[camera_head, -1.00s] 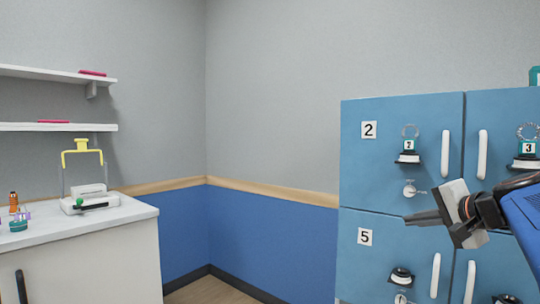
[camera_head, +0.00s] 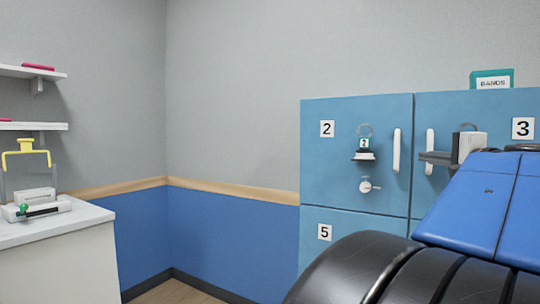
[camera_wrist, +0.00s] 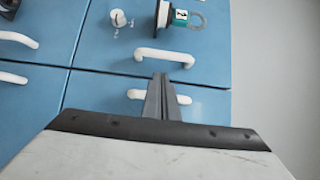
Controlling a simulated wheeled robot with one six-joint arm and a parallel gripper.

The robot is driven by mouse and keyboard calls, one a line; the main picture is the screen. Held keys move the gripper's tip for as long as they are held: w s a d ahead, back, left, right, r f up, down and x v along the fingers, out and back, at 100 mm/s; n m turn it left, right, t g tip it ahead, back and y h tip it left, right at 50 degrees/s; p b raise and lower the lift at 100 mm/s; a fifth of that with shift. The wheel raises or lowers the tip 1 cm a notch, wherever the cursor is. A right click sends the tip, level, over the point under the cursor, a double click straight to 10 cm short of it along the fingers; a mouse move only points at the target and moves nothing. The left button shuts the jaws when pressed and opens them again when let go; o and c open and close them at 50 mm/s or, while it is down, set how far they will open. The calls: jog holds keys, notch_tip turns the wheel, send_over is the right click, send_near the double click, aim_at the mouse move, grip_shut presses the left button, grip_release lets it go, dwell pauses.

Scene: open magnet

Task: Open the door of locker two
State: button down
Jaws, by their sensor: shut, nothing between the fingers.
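The blue door of locker two (camera_head: 335,165) is shut. It bears a "2" label and a white upright handle (camera_head: 396,150) near its right edge, also seen in the wrist view (camera_wrist: 165,57). A black and white holder (camera_head: 363,155) with a ring and a "2" tag sits on this door, showing in the wrist view too (camera_wrist: 181,16). My gripper (camera_head: 422,157) is shut and empty, in front of locker three's handle and right of locker two's handle. In the wrist view its fingertips (camera_wrist: 160,76) point just short of locker two's handle.
Locker three (camera_head: 480,115) adjoins on the right, with its own white handle (camera_head: 430,140). Locker five (camera_head: 330,250) is below. A green "BANDS" box (camera_head: 492,79) stands on top. My arm covers the lower right. A white counter (camera_head: 80,230) stands left, with free room between.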

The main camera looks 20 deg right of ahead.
aim_at(407, 154)
jog(key=shift+x, duration=4.5)
jog(key=shift+s+a, duration=0.1)
jog(key=shift+a, duration=0.1)
